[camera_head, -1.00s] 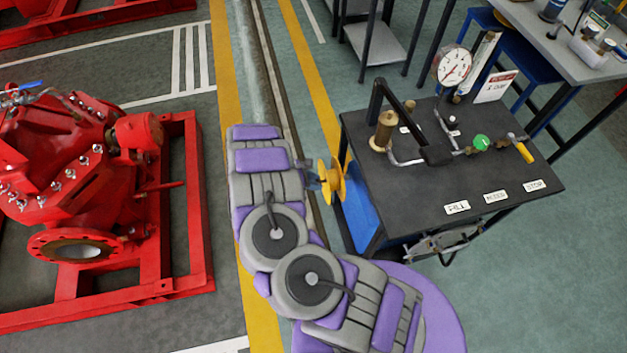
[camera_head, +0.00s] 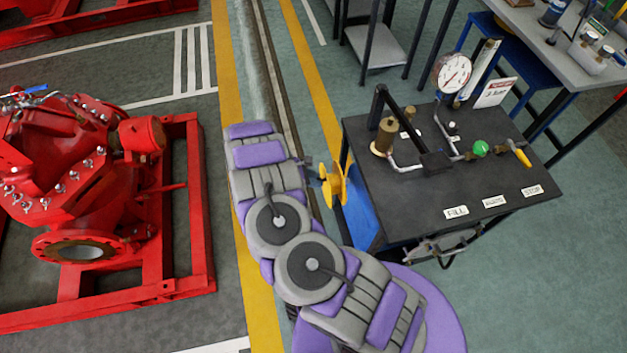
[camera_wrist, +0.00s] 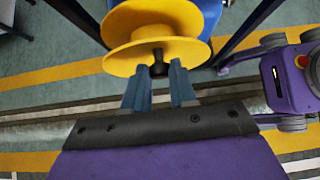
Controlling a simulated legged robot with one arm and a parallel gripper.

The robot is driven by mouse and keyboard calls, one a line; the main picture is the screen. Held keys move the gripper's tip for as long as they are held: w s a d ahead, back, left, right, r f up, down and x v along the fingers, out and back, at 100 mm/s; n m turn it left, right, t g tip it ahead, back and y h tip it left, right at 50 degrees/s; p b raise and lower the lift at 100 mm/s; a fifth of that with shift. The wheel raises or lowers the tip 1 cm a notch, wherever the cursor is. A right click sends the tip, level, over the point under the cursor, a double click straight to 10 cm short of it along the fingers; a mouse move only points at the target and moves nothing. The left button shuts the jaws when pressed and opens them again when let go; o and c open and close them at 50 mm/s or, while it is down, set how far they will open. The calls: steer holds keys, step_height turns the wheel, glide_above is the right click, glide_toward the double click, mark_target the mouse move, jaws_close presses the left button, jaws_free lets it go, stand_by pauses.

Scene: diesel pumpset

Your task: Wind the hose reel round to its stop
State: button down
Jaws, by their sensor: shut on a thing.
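The yellow hose reel (camera_head: 333,184) is mounted on the left side of the black-topped bench. In the wrist view the yellow reel (camera_wrist: 156,42) shows two round flanges with a drum between them. A small dark crank knob (camera_wrist: 158,66) stands out from its near flange, low on the face. My gripper (camera_wrist: 159,74) has its two blue-grey fingers on either side of this knob, shut on it. In the head view my gripper (camera_head: 314,177) is small and mostly hidden by the reel and my arm. The reel's stop is not discernible.
The bench (camera_head: 440,190) carries a gauge (camera_head: 453,72), a brass cylinder with a black lever, a green knob and a yellow-handled valve. A red pump (camera_head: 70,180) on a red frame stands left. Floor between them holds a pipe channel and yellow lines.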

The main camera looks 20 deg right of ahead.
steer(key=shift+w+d+r+p, duration=0.2)
steer(key=shift+d+r+p, duration=0.25)
steer(key=shift+p, duration=0.6)
steer(key=shift+g, duration=0.3)
steer(key=shift+w+a+f+n+g, duration=0.1)
steer(key=shift+a+f+n+g, duration=0.1)
steer(key=shift+f+n+g, duration=0.35)
steer(key=shift+w+a+f+n+g, duration=0.1)
steer(key=shift+a+f+n+g, duration=0.2)
steer(key=shift+g, duration=0.35)
steer(key=shift+r, duration=0.1)
